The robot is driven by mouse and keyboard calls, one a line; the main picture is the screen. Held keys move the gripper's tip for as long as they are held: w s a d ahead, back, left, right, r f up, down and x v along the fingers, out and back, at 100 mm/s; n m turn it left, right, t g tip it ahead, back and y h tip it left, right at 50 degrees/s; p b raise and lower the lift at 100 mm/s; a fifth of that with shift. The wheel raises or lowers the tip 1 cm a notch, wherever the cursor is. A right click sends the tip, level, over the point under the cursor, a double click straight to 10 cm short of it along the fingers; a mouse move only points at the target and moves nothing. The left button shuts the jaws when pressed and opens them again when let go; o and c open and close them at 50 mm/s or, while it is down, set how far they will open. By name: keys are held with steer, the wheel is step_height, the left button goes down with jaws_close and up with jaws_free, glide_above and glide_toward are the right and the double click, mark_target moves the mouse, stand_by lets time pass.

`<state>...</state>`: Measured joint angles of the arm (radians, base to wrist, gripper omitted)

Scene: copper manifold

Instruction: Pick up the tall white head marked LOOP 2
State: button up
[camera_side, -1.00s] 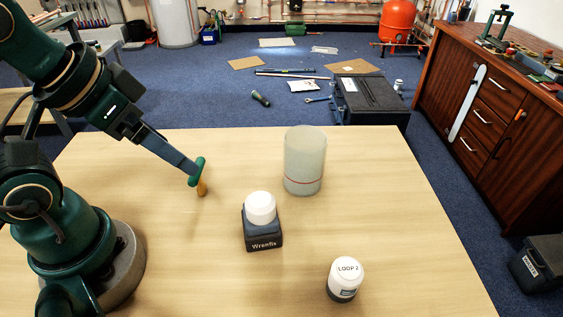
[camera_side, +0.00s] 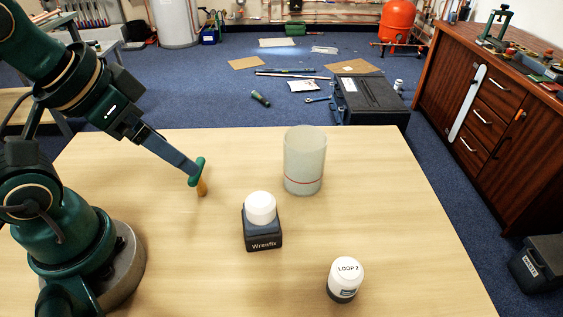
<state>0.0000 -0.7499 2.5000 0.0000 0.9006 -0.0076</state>
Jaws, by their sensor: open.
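The white head marked LOOP 2 (camera_side: 345,279) stands upright on the table near the front right, with a dark base and its label on top. My gripper (camera_side: 201,186) is at the left over the table, well left of and behind the LOOP 2 head. Its fingertips are green and orange-brown, it is open, and nothing shows between them. A second white head (camera_side: 260,208) sits on a dark block marked Wrenfix (camera_side: 263,243) between my gripper and the LOOP 2 head.
A frosted cylinder (camera_side: 304,160) with a red line stands at the back middle of the wooden table (camera_side: 400,205). The table around the LOOP 2 head is clear. A black toolbox (camera_side: 367,100) lies on the floor beyond the table's far edge.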

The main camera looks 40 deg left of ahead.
steer(key=w+d+r+n+g+h, duration=0.25)
steer(key=d+n+h, duration=0.3)
steer(key=d, duration=0.45)
steer(key=n+g+h, duration=0.6)
steer(key=n+h, duration=0.2)
glide_above(356, 289)
steer(key=w+a, duration=0.2)
steer(key=a, duration=0.2)
step_height(356, 289, down, 3)
steer(key=shift+n+g+y, duration=0.25)
steer(key=shift+n+g, duration=0.3)
steer(key=f, duration=0.3)
steer(key=s+d+f, duration=0.1)
steer(key=f, duration=0.2)
steer(key=d+f, duration=0.1)
steer(key=f, duration=0.2)
steer(key=shift+s+f, duration=0.2)
steer(key=shift+f, duration=0.45)
step_height(356, 289, down, 3)
steer(key=shift+f, duration=0.1)
steer(key=shift+x, duration=1.1)
steer(key=shift+s+d+f, duration=0.1)
steer(key=shift+d, duration=0.25)
jaws_close()
